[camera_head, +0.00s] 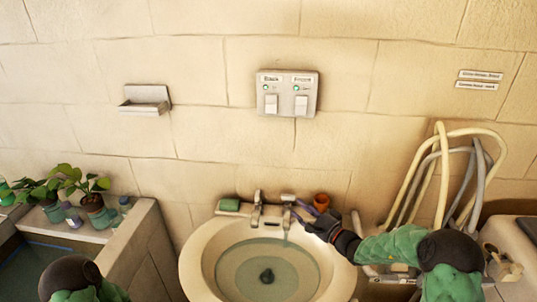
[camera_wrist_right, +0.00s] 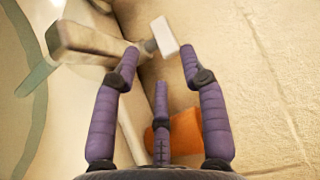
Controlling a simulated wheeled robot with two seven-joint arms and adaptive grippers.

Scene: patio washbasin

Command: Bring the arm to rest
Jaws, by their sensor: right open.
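My right arm reaches in from the right in the head view, over the right rim of the washbasin (camera_head: 192,262). Its gripper (camera_head: 302,210) has purple fingers and is beside the right tap (camera_head: 287,205). In the right wrist view the fingers of the right gripper (camera_wrist_right: 159,57) are spread apart, with nothing held. The tap's pale handle (camera_wrist_right: 164,36) shows just beyond and between the fingertips; whether they touch it is unclear. A bluish streak runs down below this tap. My left shoulder shows at the lower left of the head view, but the left gripper does not.
An orange cup (camera_head: 321,202) stands close behind the right hand. A left tap (camera_head: 256,208) and a green sponge-like block (camera_head: 229,205) are on the basin's back edge. Looped hoses (camera_head: 440,180) hang at right. Potted plants (camera_head: 95,203) stand at left. A switch panel (camera_head: 287,93) is on the wall.

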